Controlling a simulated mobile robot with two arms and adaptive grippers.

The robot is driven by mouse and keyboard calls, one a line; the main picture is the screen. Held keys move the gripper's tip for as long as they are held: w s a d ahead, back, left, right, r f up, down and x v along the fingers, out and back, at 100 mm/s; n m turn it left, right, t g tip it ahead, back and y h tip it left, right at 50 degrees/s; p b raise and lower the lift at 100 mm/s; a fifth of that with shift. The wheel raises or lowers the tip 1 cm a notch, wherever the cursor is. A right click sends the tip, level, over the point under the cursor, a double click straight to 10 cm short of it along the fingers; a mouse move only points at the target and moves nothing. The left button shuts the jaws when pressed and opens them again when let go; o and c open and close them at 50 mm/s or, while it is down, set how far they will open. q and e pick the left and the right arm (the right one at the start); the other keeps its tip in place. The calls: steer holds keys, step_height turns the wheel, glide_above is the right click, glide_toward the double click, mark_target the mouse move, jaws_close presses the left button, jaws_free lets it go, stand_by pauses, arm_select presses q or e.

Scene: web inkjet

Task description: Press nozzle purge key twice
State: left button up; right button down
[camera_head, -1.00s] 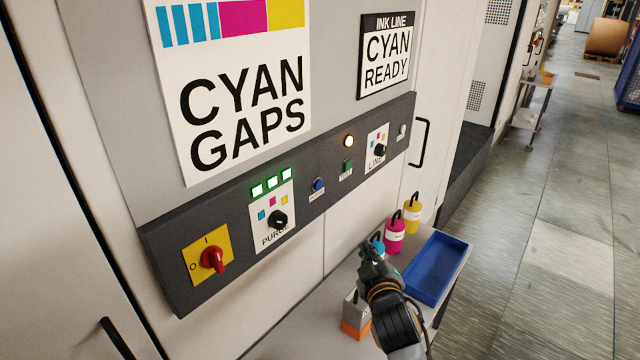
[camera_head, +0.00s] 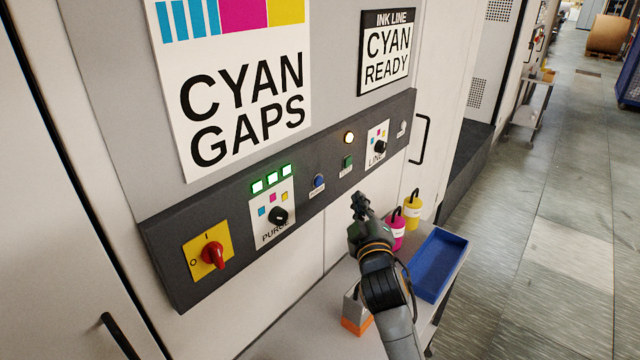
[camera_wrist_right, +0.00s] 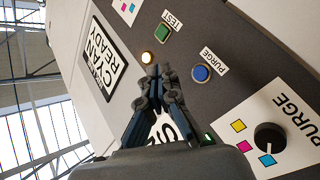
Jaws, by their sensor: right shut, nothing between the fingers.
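The blue purge button (camera_head: 319,181) sits on the dark panel strip between the purge knob plate and the green test button. In the right wrist view the blue button (camera_wrist_right: 201,73), labelled PURGE, is unpressed as far as I can see and lies right of the fingertips. My right gripper (camera_head: 360,201) is shut and empty, in front of the panel, below and right of the button and apart from it. Its closed fingertips (camera_wrist_right: 159,73) show in the right wrist view. My left gripper is out of view.
The green test button (camera_head: 347,162), lit amber lamp (camera_head: 349,139), purge knob (camera_head: 278,215) and red switch (camera_head: 214,255) share the panel. Below stand a magenta bottle (camera_head: 396,234), yellow bottle (camera_head: 412,207), blue tray (camera_head: 459,247) and grey-orange block (camera_head: 355,324).

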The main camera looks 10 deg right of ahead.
mark_target(319, 181)
steer(key=w+a+b, duration=0.3)
steer(key=w+a, duration=0.1)
steer(key=w, duration=0.2)
steer(key=shift+a+b, duration=0.3)
steer(key=shift+a, duration=0.1)
steer(key=shift+w, duration=0.1)
stand_by(1.1)
steer(key=shift+w+a, duration=0.25)
steer(key=shift+w, duration=0.05)
steer(key=shift+w+a+b, duration=0.25)
steer(key=shift+w+b, duration=0.05)
steer(key=shift+b, duration=0.05)
stand_by(0.7)
steer(key=shift+s+d+r, duration=0.1)
steer(key=shift+s+d+p, duration=0.4)
steer(key=shift+s+p, duration=0.15)
steer(key=shift+p, duration=0.1)
